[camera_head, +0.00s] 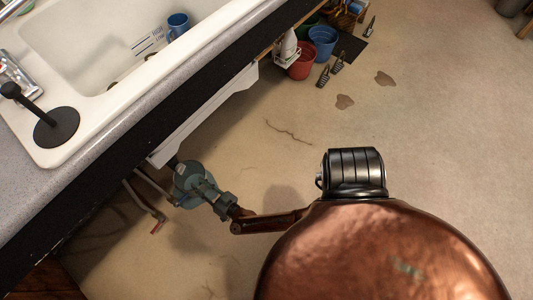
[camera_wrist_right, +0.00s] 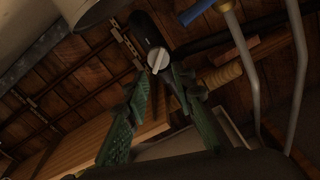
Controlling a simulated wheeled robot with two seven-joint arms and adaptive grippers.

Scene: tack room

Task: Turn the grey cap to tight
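In the right wrist view, the grey cap (camera_wrist_right: 158,60) is a small round disc with a raised bar across its face. It sits on the near end of a black cylinder (camera_wrist_right: 146,30). My right gripper (camera_wrist_right: 160,75) has green ribbed fingers standing apart, with a clear gap between them. The cap lies at the far end of that gap; I cannot tell whether a fingertip touches it. In the head view, my right gripper (camera_head: 190,182) is at the edge of the sink counter, its fingers largely hidden, and the cap is not visible. My left gripper is not in view.
The white sink (camera_head: 100,45) and dark counter edge (camera_head: 130,130) overhang the work area. Pipes (camera_head: 145,195) run close to the gripper; a bent metal pipe (camera_wrist_right: 247,70) is at right in the wrist view. Pots (camera_head: 322,40) stand at the back. The floor at right is mostly clear.

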